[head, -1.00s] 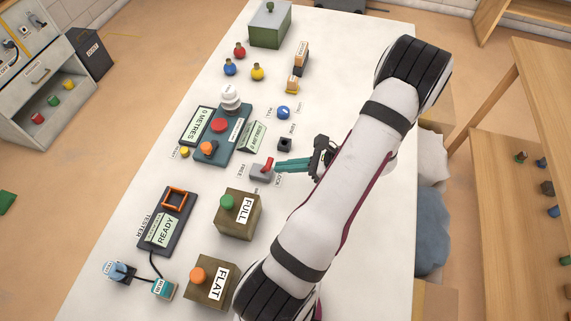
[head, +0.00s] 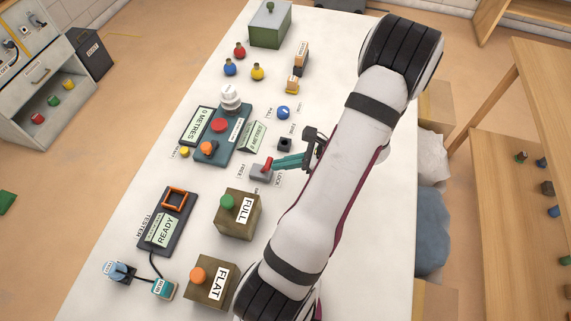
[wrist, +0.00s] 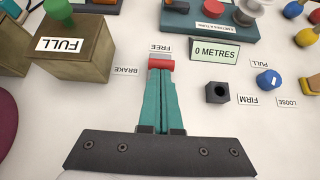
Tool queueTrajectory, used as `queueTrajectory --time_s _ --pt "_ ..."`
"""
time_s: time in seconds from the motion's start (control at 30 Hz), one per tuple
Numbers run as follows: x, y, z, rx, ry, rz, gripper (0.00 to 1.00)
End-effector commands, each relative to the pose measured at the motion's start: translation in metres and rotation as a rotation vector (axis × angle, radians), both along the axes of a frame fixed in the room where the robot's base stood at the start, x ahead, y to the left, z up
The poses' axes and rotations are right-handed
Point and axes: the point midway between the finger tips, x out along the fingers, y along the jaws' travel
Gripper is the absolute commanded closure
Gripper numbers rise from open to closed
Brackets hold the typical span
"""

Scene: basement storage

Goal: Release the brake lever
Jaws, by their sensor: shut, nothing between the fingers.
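The brake lever (head: 266,165) is a short red handle on a small grey base (head: 259,174), mid-table, between the FREE and LOCK labels. In the wrist view the red lever (wrist: 160,66) lies across the front of my fingertips, close to the FREE label (wrist: 160,48). My gripper (head: 273,166) has teal fingers. They are shut together with nothing held, and the tips are at the lever on its LOCK side. They look to be touching it, though any small gap is hard to tell. In the wrist view my gripper (wrist: 161,76) hides the LOCK label and part of the base.
The FULL box (head: 237,214) with a green button stands near the lever. A dark square socket (head: 285,144) and a blue knob (head: 283,112) are behind it. White tabletop is clear between these.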

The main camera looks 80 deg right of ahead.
Motion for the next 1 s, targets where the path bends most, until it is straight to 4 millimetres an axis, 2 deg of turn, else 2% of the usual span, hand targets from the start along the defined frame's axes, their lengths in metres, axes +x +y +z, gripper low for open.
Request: queueTrajectory --time_s 0.27,0.63,1.0 --pt "0.008 0.000 0.007 -0.003 0.104 0.004 1.00" --pt "0.034 0.000 0.019 -0.010 0.418 0.008 1.00" --pt "0.056 0.000 0.022 -0.001 0.423 0.002 1.00"
